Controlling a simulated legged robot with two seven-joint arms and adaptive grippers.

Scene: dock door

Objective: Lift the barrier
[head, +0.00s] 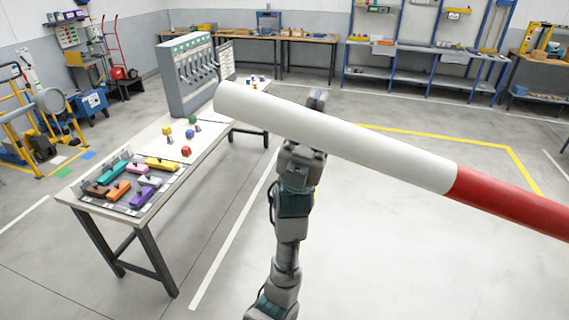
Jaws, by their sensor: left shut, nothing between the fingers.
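The barrier (350,140) is a thick round pole, white with a red section at the right. It slants across the view from the upper middle down to the right edge, and its white end is free. My left arm rises from the bottom, and its gripper (317,99) is at the white part. The pole hides the middle of the gripper; a dark tip shows above the pole and the wrist shows below it. The gripper is shut with nothing held. I cannot tell whether it touches the pole. My right gripper is out of view.
A long table (215,138) at the left bears small coloured blocks, a tray of coloured parts and a grey lever panel (188,75). Workbenches and blue shelving (425,50) line the back wall. Open grey floor lies to the right under the pole.

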